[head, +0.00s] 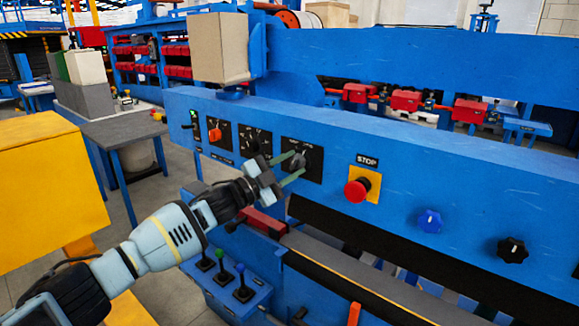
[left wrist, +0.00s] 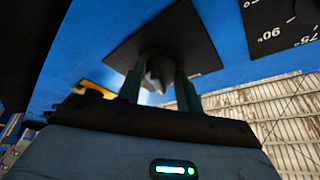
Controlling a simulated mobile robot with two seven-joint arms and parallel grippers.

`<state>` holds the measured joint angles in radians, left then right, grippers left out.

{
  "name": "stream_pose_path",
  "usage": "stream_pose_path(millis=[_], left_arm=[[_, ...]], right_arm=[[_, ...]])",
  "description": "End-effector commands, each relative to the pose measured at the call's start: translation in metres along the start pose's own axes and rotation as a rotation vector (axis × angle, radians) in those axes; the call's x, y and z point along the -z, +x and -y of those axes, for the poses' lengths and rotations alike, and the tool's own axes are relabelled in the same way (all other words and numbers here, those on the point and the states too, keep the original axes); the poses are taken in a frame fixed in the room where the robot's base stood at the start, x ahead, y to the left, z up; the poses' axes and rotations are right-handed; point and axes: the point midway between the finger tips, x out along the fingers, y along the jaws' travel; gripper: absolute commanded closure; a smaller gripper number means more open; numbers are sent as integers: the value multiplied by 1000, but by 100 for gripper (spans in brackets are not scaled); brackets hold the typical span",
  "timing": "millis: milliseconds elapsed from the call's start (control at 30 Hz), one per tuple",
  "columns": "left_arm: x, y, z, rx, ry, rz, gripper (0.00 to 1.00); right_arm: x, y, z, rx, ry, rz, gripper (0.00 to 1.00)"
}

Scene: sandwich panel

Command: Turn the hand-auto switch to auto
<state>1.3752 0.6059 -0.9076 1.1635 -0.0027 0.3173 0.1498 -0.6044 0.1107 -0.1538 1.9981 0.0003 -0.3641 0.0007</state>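The hand-auto switch (head: 299,160) is a dark knob on a black square plate (head: 314,166) on the blue panel. Its plate lettering is too small to read surely. My left gripper (head: 291,165) is at this switch, with one greenish finger above and one below the knob. In the left wrist view the knob (left wrist: 160,76) sits between the two fingers (left wrist: 158,88), which stand apart with gaps beside its narrow grip. The left gripper is open. The knob's exact pointing direction is hard to tell. My right gripper is in neither view.
Left of the switch are a black angle dial (head: 256,141) and an orange-red switch (head: 215,135). To its right are a red stop button (head: 357,190), a blue knob (head: 430,221) and a black knob (head: 512,250). Several levers (head: 243,290) stand below.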

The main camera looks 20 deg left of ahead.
Motion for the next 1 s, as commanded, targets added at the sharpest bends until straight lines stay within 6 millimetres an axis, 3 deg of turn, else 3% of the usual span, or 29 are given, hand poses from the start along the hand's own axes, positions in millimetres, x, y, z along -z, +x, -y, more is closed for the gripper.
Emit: stream_pose_path(millis=[33,133,467,1000], left_arm=[[-1,0,-1,-1,0,1,58],[0,0,0,0,-1,1,45],[0,-3,0,0,-2,1,45],[-1,-71,-1,-1,-3,1,45]], right_arm=[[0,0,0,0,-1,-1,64],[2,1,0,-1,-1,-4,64],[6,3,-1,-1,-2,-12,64],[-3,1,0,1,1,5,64]])
